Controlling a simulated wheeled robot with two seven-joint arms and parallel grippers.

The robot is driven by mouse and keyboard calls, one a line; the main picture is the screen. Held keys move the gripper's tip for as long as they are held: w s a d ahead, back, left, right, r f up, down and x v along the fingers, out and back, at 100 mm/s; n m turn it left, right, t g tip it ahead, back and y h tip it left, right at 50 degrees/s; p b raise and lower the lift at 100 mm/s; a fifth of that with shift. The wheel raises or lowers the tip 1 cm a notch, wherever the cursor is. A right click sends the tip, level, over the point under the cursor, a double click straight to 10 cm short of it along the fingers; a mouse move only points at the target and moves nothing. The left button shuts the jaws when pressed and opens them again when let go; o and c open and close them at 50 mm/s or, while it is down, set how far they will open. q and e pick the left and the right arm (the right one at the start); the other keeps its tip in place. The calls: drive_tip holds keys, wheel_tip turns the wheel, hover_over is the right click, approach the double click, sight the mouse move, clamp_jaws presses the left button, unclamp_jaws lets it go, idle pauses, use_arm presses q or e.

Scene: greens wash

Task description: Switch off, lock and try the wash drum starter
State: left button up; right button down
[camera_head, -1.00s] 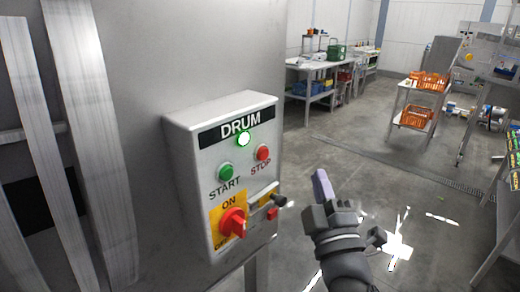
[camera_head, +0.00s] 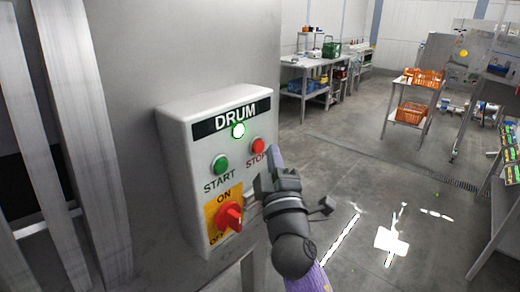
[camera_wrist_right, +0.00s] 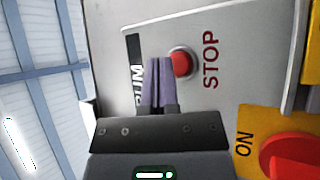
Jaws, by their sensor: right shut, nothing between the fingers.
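The grey DRUM starter box (camera_head: 183,140) is on the left in the head view. Its indicator lamp (camera_head: 239,130) is lit. The green START button (camera_head: 220,165) and red STOP button (camera_head: 257,146) sit below the lamp. A red rotary switch (camera_head: 229,217) sits on a yellow ON/OFF plate (camera_head: 211,207); its exact setting is hard to read. My right gripper (camera_head: 275,153) is shut and empty beside the STOP button. In the right wrist view its fingertips (camera_wrist_right: 158,66) are close to the STOP button (camera_wrist_right: 181,62); I cannot tell whether they touch. My left gripper is out of view.
Large grey metal panels stand left of the box. A trolley with orange crates (camera_head: 412,113) and a workbench (camera_head: 312,66) stand farther back. Shelving is at the right edge. The floor (camera_head: 360,165) between is open.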

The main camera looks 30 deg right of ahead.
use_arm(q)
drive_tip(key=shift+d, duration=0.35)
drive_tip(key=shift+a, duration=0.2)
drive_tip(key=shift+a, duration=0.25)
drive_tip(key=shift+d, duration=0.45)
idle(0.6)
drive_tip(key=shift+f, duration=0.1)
use_arm(e)
drive_tip(key=shift+w+a, duration=0.1)
drive_tip(key=shift+w, duration=0.1)
drive_tip(key=shift+w+a, duration=0.1)
drive_tip(key=shift+w, duration=0.15)
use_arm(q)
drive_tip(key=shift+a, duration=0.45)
